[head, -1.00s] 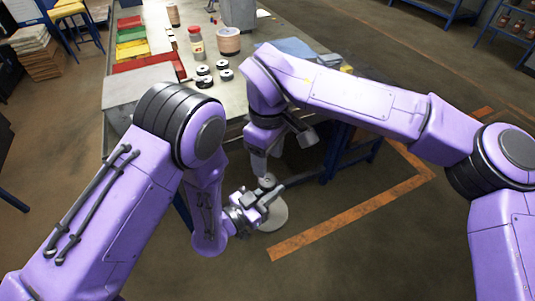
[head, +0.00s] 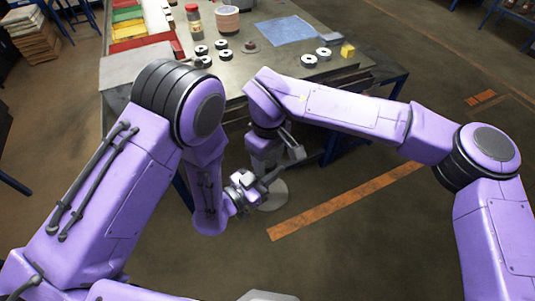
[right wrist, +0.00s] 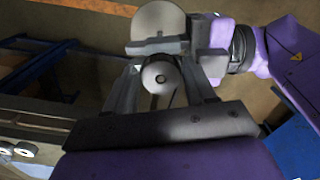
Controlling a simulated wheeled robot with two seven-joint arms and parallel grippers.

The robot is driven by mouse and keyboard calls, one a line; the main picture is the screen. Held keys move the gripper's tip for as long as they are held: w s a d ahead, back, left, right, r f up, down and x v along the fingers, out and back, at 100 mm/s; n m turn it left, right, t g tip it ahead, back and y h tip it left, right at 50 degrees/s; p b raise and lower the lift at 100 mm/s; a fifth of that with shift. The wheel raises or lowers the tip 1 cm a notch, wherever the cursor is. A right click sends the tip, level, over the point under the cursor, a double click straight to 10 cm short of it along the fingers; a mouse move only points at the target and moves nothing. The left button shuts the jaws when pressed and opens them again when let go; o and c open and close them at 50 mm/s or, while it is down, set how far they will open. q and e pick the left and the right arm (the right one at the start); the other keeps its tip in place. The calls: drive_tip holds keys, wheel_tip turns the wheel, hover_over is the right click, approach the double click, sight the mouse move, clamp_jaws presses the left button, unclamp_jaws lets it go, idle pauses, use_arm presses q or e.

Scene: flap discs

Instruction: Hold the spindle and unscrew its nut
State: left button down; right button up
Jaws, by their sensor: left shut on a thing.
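My left gripper (head: 250,190) is shut on the spindle, low in front of the table in the head view. The spindle's pale round disc (head: 274,196) shows beyond the jaws; it also shows at the top of the right wrist view (right wrist: 158,18). The nut (right wrist: 160,77) is a round metal piece with a small centre mark, on the near side of the left jaws. My right gripper (right wrist: 160,85) has its fingers spread on either side of the nut, with what look like narrow gaps.
The table (head: 275,85) stands ahead with several black-and-white rings, a blue sheet (head: 287,31), a yellow block (head: 347,50), a red-capped jar (head: 194,22) and coloured bins (head: 130,30). A grey box (head: 135,78) sits at its left. The floor at right is open.

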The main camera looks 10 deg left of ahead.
drive_tip(key=c, duration=0.7)
drive_tip(key=n, duration=0.7)
drive_tip(key=shift+w+d+r, duration=0.1)
drive_tip(key=n, duration=0.9)
drive_tip(key=shift+w+n, duration=0.1)
drive_tip(key=shift+n, duration=0.3)
drive_tip(key=n, duration=1.5)
drive_tip(key=shift+a+r, duration=0.1)
drive_tip(key=shift+a, duration=0.1)
drive_tip(key=n, duration=0.9)
drive_tip(key=shift+n, duration=0.4)
drive_tip(key=n, duration=1.2)
drive_tip(key=shift+r+n, duration=0.1)
drive_tip(key=shift+n, duration=0.3)
drive_tip(key=n, duration=0.5)
drive_tip(key=shift+n, duration=0.4)
drive_tip(key=n, duration=0.6)
drive_tip(key=shift+d, duration=0.1)
